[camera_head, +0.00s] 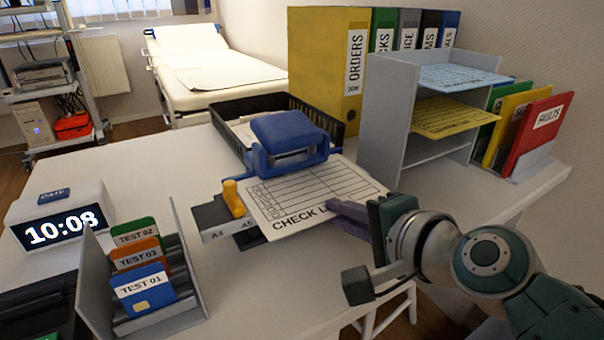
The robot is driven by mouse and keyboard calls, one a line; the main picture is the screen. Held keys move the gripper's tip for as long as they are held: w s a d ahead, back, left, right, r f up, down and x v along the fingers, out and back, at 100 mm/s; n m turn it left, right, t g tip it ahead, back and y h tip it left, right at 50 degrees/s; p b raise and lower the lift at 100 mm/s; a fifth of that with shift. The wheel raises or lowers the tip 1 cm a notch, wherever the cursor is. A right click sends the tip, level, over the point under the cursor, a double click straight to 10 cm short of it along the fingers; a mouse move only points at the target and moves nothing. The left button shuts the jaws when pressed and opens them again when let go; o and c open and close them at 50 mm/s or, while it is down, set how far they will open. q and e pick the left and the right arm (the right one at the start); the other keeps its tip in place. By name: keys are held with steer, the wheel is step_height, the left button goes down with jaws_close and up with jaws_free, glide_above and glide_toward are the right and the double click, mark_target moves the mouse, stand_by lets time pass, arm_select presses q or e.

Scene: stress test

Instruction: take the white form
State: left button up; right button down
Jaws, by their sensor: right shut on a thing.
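The white form (305,195), a sheet headed "CHECK LIST" with a printed table, lies tilted at the front of a blue hole punch (290,140). Its far edge reaches the punch and may be inside it; I cannot tell. My right gripper (338,210) comes in from the right and is shut on the form's near right edge, covering the end of its heading. My left gripper is not in view.
A black tray (228,137) with papers stands behind the punch. A grey shelf (385,110) holds blue and yellow sheets, with a red folder (527,130) beside it. A card holder (190,255) and clock (62,215) stand left. The desk's front middle is clear.

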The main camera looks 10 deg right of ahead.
steer(key=shift+s+f, duration=0.1)
steer(key=shift+s+d, duration=0.2)
steer(key=shift+s, duration=0.2)
steer(key=shift+s+d+p, duration=0.2)
steer(key=shift+s+p, duration=0.05)
steer(key=shift+s, duration=0.4)
steer(key=shift+s+d+p, duration=0.25)
steer(key=shift+s+p, duration=0.05)
steer(key=shift+s, duration=0.3)
steer(key=shift+s+d+p, duration=0.2)
steer(key=shift+s+p, duration=0.05)
steer(key=shift+s, duration=0.4)
steer(key=shift+s+d+r, duration=0.15)
steer(key=shift+s+r, duration=0.05)
steer(key=shift+s, duration=0.1)
steer(key=s+f+p+v, duration=0.1)
steer(key=f+v, duration=0.1)
steer(key=v, duration=0.8)
steer(key=shift+d, duration=0.15)
